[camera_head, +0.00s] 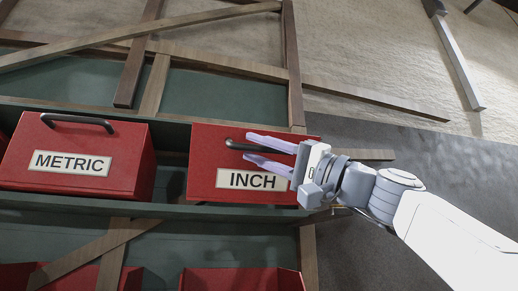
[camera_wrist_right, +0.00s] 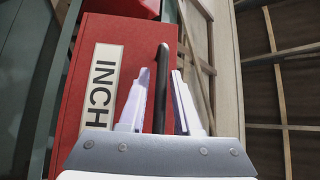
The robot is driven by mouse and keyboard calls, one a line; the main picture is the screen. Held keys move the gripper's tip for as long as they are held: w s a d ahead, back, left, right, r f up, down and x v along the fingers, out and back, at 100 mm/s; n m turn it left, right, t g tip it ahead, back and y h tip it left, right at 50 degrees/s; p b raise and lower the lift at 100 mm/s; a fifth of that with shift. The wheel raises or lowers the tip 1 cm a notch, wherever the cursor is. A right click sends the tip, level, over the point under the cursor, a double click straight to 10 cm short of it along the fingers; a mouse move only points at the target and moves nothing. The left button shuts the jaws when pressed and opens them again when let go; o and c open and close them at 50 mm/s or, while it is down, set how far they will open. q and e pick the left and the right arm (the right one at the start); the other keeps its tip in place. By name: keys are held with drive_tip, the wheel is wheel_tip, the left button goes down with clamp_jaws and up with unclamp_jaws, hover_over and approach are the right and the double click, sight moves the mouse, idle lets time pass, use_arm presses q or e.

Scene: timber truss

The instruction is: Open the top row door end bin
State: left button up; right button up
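The red bin labelled INCH (camera_head: 212,171) sits at the right end of the upper shelf row. Its dark bar handle (camera_head: 235,145) runs along its front above the white label. My right gripper (camera_head: 247,147) is at this handle, with one pale finger above it and one below. In the right wrist view the handle (camera_wrist_right: 164,60) lies between the two fingers (camera_wrist_right: 160,72), with visible gaps, so the gripper is open around it. The gripper hides part of the handle and the bin's right side. My left gripper is not in view.
A red bin labelled METRIC (camera_head: 125,165) with a dark handle stands to the left on the same shelf (camera_head: 170,210). More red bins (camera_head: 240,281) show in the row below. Timber beams (camera_head: 292,70) cross behind. Open floor lies to the right.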

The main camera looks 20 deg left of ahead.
drive_tip(key=shift+o, duration=0.3)
drive_tip(key=shift+d+f+b, duration=0.15)
drive_tip(key=shift+d+b, duration=0.1)
drive_tip(key=shift+b, duration=0.05)
drive_tip(key=b+v, duration=0.5)
drive_tip(key=v, duration=0.5)
drive_tip(key=shift+b, duration=0.3)
